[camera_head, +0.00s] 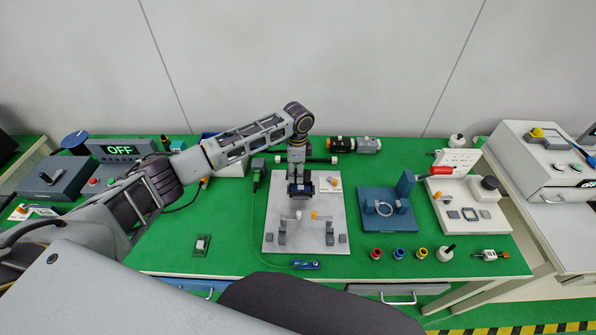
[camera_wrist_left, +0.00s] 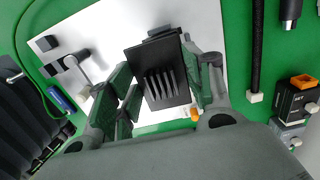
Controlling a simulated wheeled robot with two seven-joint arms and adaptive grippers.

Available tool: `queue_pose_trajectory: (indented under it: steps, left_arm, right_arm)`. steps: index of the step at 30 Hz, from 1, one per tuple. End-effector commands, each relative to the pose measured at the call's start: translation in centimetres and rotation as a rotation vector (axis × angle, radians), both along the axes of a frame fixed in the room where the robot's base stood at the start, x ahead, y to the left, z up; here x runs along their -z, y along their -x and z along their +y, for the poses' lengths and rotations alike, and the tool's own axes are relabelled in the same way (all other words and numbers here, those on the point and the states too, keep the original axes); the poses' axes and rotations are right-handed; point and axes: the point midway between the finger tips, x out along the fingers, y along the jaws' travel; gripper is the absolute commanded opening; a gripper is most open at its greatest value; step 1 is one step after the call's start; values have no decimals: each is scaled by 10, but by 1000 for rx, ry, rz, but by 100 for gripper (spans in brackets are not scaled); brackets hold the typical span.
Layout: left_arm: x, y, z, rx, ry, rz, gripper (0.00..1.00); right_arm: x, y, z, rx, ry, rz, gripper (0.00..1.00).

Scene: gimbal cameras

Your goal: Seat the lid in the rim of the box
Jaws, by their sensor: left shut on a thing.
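My left gripper (camera_head: 300,190) is over the back half of the light grey board (camera_head: 283,206), pointing down. In the left wrist view, the gripper (camera_wrist_left: 168,82) is shut on a dark rectangular piece with several slots, seemingly the lid (camera_wrist_left: 158,66). The slotted face is turned toward the wrist camera. A darker grey edge (camera_wrist_left: 164,32) shows just beyond the lid; I cannot tell whether it belongs to the box. The box is not clearly visible, and whether lid and rim touch cannot be told. My right gripper is not in view.
Small grey brackets (camera_head: 281,238) and an orange-tipped part (camera_head: 315,215) are on the board's front half. A blue fixture (camera_head: 389,212) stands to the right. A blue tool (camera_head: 305,265) lies in front. Green tabletop left of the board is mostly clear.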

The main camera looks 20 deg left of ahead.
Motion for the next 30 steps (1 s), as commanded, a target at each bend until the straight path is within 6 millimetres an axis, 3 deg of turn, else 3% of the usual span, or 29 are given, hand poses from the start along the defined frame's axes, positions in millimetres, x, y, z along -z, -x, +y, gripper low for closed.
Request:
queue_pose_trajectory:
  steps: [30]
  left_arm:
    - [0, -7, -2, -50, 13, -27, 28]
  right_arm:
    - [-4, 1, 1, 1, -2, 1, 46]
